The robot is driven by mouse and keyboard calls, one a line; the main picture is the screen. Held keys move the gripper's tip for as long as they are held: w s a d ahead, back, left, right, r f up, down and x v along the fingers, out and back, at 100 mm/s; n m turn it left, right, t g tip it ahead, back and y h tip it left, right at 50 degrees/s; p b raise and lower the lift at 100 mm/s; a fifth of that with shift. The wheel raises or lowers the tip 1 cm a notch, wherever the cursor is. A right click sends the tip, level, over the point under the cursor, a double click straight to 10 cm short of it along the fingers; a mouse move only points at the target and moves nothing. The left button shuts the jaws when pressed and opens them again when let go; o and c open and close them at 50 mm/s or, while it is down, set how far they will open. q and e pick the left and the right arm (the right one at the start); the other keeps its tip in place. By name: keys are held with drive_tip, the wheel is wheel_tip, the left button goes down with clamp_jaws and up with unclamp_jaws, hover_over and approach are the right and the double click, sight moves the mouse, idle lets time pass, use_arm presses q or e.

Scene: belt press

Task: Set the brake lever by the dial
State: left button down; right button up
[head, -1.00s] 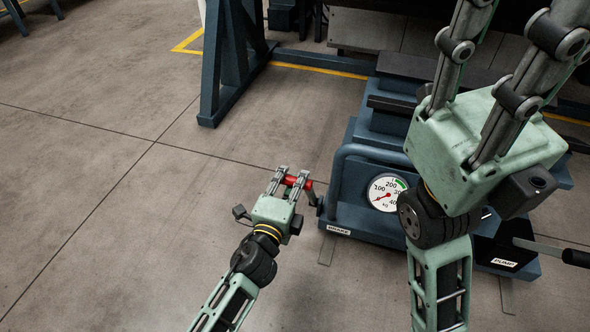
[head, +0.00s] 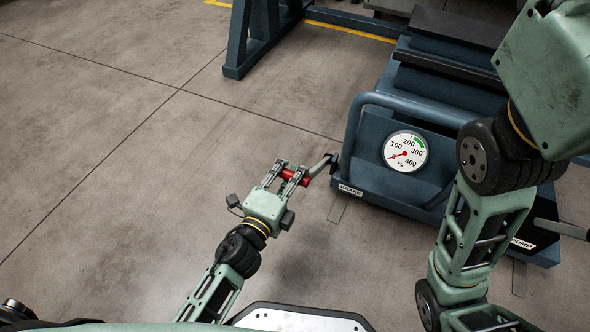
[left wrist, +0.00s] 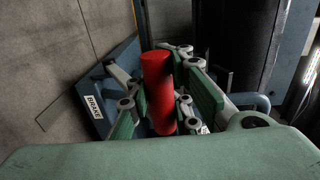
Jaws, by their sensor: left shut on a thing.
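The brake lever's red handle (head: 295,178) is gripped by my left gripper (head: 285,172), whose fingers are shut around it. In the left wrist view the red handle (left wrist: 158,92) stands between the green finger pads. The lever's grey arm (head: 320,166) runs from the handle up and right to its pivot on the blue press base, beside the BRAKE label (head: 351,190). The round white dial (head: 405,152), marked in kg, is on the base. Its red needle points lower left, near the low end below 100; a green band lies between 200 and 300. My right gripper's body (head: 555,75) shows at the top right; its fingertips are out of frame.
A bent blue tube rail (head: 400,100) curves around the dial's side of the base. A PUMP label (head: 522,243) and its lever (head: 562,228) are at the right. A blue frame leg (head: 240,45) stands behind. The floor at left is clear.

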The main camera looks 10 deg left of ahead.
use_arm(q)
drive_tip(key=shift+s+f, duration=0.2)
drive_tip(key=shift+s, duration=0.05)
drive_tip(key=c, duration=1.8)
unclamp_jaws()
drive_tip(key=shift+s+a, duration=0.1)
drive_tip(key=shift+o, duration=1.2)
drive_tip(key=shift+r, duration=0.1)
drive_tip(key=v, duration=1.1)
drive_tip(key=shift+s+a, duration=0.15)
drive_tip(key=shift+s, duration=0.2)
drive_tip(key=shift+r, duration=0.2)
